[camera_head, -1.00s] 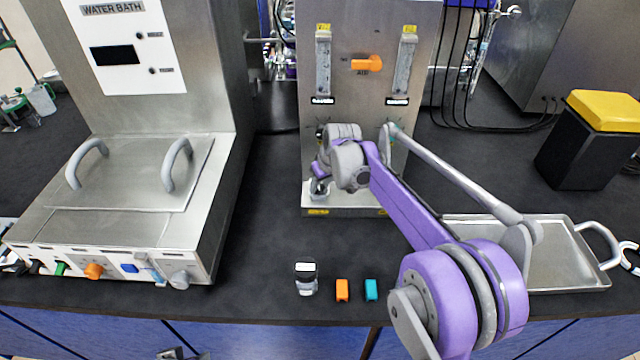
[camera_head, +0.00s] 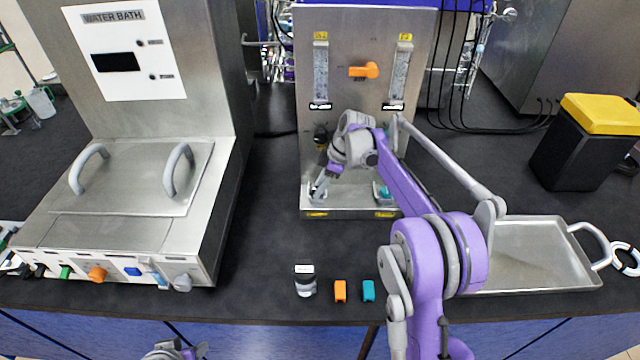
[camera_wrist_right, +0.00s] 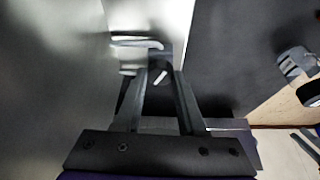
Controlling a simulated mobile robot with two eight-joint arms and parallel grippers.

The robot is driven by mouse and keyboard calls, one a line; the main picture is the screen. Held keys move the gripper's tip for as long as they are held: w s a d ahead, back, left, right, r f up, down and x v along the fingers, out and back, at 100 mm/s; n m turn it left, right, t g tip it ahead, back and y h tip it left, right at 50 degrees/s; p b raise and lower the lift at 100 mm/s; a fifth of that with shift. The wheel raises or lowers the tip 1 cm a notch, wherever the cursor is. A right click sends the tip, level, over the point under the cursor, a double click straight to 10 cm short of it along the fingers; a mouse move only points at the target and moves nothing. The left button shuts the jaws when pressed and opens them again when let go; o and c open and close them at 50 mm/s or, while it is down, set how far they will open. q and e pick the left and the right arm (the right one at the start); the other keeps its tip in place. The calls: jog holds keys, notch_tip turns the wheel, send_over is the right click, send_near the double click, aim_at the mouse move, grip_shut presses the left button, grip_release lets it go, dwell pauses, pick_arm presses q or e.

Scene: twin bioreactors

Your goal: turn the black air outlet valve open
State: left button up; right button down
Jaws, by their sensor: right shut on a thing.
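My right gripper (camera_head: 320,187) is at the lower left of the steel panel, pointing down to its base ledge. In the right wrist view its two dark fingers (camera_wrist_right: 161,76) close on a small dark piece, which looks like the black air outlet valve (camera_wrist_right: 160,64). The valve sits beside a pale metal fitting (camera_wrist_right: 135,55). In the head view the fingers and wrist largely hide the valve. Only a grey and purple part of my left arm shows at the bottom edge; its fingers are out of view.
An orange handle (camera_head: 364,71) sits between two flow tubes higher on the panel. A black knob (camera_head: 320,137) is above my gripper, and a teal valve (camera_head: 383,192) is to its right. A water bath (camera_head: 120,230) stands left, a metal tray (camera_head: 545,280) right.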

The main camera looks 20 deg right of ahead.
pick_arm(q)
jog(key=shift+w+r+p, duration=0.2)
jog(key=shift+r+p, duration=0.05)
jog(key=shift+r, duration=0.2)
jog(key=shift+w+r+p, duration=0.2)
jog(key=shift+r+p, duration=0.05)
jog(key=shift+r, duration=0.2)
pick_arm(e)
jog(key=shift+w+n+g, duration=0.15)
jog(key=shift+n+g, duration=0.55)
jog(key=shift+n, duration=1.1)
jog(key=c, duration=0.5)
grip_release()
pick_arm(q)
jog(key=shift+f, duration=0.1)
